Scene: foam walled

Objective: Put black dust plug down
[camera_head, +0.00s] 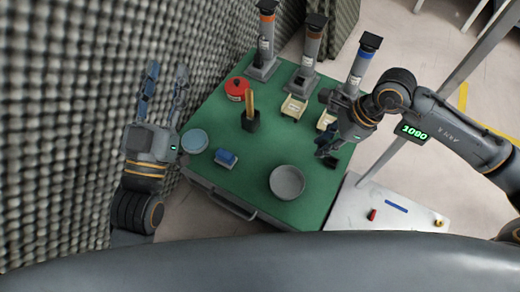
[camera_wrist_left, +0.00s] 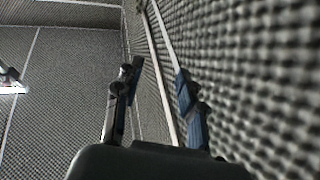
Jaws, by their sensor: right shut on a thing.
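My right gripper (camera_head: 325,152) is low over the right part of the green table (camera_head: 215,112), fingers pointing down and to the left. It is shut on a small dark thing (camera_head: 331,162), which looks like the black dust plug. The fingers partly cover it, and I cannot tell whether it touches the table top. My left gripper (camera_head: 167,74) is open and empty, raised beside the foam wall left of the table. Its two spread fingers also show in the left wrist view (camera_wrist_left: 160,70).
A grey bowl (camera_head: 287,182), a blue block (camera_head: 226,158), a light blue round dish (camera_head: 194,141), a black holder (camera_head: 251,122) and a red round container (camera_head: 237,88) stand on the table. Grey posts (camera_head: 311,50) line the back. A white side table (camera_head: 370,208) is at lower right.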

